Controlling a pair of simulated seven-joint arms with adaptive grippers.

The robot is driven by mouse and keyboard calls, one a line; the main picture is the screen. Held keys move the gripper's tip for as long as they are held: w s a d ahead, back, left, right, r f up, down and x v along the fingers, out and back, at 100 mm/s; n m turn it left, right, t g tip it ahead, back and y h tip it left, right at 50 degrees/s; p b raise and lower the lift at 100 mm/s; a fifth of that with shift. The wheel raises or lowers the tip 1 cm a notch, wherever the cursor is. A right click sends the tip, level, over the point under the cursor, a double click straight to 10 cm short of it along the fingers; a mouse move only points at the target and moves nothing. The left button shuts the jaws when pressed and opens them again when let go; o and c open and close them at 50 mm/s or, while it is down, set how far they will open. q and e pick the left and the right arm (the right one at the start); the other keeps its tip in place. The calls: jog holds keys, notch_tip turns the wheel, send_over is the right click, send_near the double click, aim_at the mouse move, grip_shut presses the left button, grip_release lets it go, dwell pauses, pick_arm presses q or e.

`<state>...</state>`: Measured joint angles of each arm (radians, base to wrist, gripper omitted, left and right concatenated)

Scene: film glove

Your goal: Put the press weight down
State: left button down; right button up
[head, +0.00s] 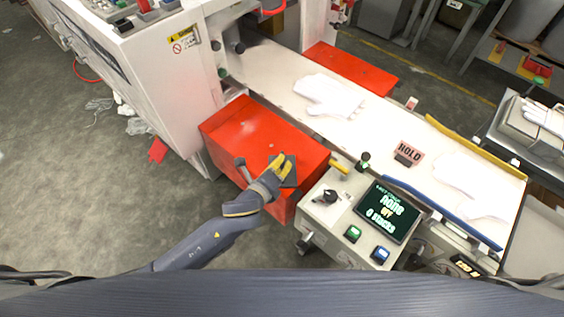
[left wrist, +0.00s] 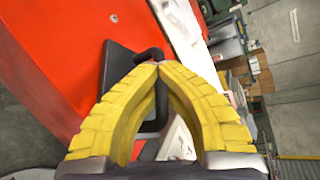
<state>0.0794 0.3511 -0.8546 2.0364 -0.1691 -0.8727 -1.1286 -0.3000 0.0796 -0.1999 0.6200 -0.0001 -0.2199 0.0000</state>
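The press weight (left wrist: 118,78) is a dark flat plate with a bent black bar handle. In the head view the press weight (head: 291,178) shows as a dark patch at the right end of the near red box (head: 250,133). My left gripper (head: 281,163) is over that end of the box. In the left wrist view the yellow fingers of my left gripper (left wrist: 156,66) close together around the handle. The plate is over the red top; I cannot tell whether it touches. The fingers hide part of the handle. My right gripper is in neither view.
A control box (head: 357,213) with a screen and buttons stands right of the red box. Behind is a white belt (head: 290,80) with white gloves (head: 328,95). A small upright post (head: 242,167) stands close beside my left gripper.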

pick_arm(q)
jog(key=c, duration=2)
grip_release()
jog(key=o, duration=0.4)
jog(key=shift+f, duration=0.1)
jog(key=v, duration=1.2)
